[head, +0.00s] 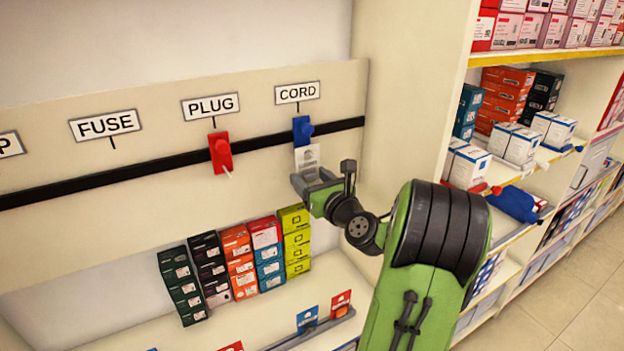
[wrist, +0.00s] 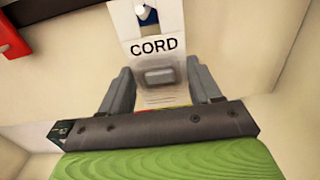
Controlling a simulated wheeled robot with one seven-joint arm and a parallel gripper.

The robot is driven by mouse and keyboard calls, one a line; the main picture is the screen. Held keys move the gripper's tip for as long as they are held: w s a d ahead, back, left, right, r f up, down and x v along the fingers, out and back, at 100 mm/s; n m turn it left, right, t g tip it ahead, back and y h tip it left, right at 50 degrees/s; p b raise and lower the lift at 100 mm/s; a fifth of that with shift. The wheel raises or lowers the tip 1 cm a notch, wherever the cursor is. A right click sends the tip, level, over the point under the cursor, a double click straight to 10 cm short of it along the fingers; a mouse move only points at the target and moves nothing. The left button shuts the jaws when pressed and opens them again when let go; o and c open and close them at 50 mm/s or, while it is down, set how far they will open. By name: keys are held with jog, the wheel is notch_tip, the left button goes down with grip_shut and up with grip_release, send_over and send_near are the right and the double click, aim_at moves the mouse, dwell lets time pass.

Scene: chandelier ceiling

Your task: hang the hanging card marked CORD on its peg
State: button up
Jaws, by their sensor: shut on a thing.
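The white card marked CORD (wrist: 158,60) is upright between the fingers of my gripper (wrist: 158,82). In the head view the card (head: 307,157) is just below the blue peg mount (head: 302,130) under the CORD label (head: 297,93). My gripper (head: 320,178) is shut on the card's lower part. In the wrist view a blue and white bit of the peg (wrist: 147,13) shows at the hole near the card's top. I cannot tell whether the peg passes through the hole.
A red peg mount (head: 220,153) hangs on the black rail (head: 180,160) under the PLUG label (head: 210,106). Stacked boxes (head: 240,262) stand below. Loose cards (head: 307,319) stand in a tray at the bottom. A side panel (head: 405,90) rises close to the right.

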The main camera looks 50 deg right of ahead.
jog(key=o, duration=0.9)
jog(key=shift+s, duration=0.1)
jog(key=b+v, duration=0.3)
jog(key=v, duration=1.2)
jog(key=shift+s+a, duration=0.1)
jog(key=shift+s, duration=0.2)
jog(key=shift+w, duration=0.1)
